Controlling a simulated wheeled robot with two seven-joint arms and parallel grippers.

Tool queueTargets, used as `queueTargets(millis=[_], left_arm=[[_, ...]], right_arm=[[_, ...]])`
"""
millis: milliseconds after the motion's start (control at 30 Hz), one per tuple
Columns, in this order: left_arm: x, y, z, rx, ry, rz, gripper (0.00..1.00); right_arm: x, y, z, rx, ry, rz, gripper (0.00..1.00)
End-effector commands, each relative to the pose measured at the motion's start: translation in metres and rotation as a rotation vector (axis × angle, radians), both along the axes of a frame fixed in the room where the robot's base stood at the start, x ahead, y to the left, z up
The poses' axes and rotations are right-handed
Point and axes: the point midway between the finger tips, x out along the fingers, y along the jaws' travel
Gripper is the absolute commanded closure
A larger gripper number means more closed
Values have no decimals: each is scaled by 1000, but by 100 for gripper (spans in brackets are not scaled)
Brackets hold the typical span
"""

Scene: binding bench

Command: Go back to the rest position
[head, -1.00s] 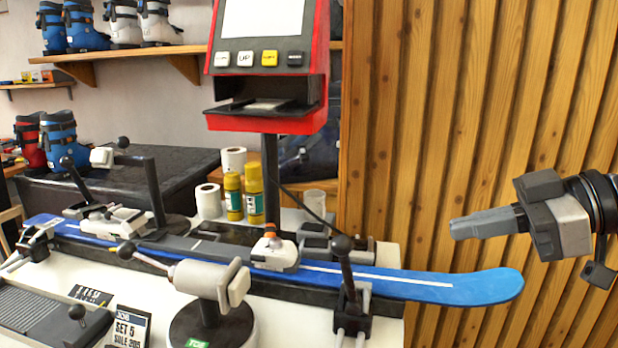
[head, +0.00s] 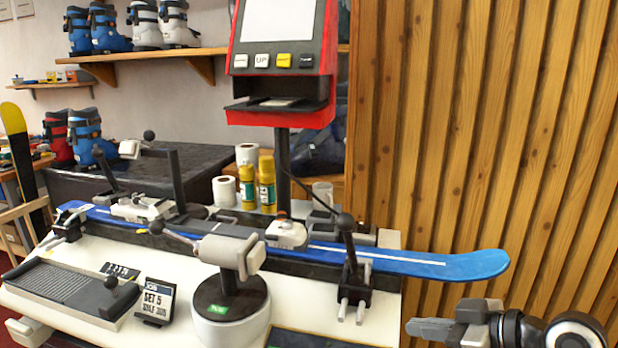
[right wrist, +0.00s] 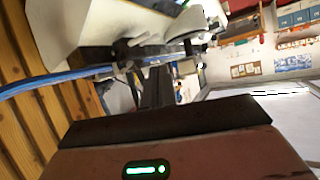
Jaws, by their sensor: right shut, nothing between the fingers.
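My right gripper (head: 428,328) is at the lower right of the head view, in front of the wooden slat wall. Its fingers are together and empty, pointing left. It is apart from the bench and below the tip of the blue ski (head: 400,262). The ski lies clamped along the bench; part of it also shows at the left of the right wrist view (right wrist: 50,80). My left gripper does not show in either view.
A red machine (head: 278,60) stands on a post behind the ski. A round clamp stand (head: 230,295), a lever clamp (head: 352,270) and a small sign (head: 156,302) are on the white bench (head: 60,315). Free room lies right of the bench, before the slat wall (head: 540,170).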

Motion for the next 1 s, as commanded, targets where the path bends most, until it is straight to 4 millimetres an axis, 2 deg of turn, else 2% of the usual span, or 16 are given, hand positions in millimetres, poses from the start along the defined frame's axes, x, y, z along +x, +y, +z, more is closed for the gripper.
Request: queueTargets(millis=[33,133,200,300,400,500,600,1000], left_arm=[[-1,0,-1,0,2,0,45],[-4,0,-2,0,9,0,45],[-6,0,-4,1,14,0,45],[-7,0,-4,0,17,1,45],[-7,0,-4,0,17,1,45],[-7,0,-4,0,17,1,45],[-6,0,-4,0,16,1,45],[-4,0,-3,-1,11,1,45]], right_arm=[[-9,9,-32,16,33,-47,100],[-33,20,-94,25,74,-181,100],[-57,26,-132,18,96,-280,100],[-95,31,-171,-6,118,-401,100],[-129,33,-195,-38,130,-487,100],[-153,35,-207,-67,136,-538,100],[-164,35,-212,-85,135,-561,100],[-166,34,-213,-94,133,-563,100]])
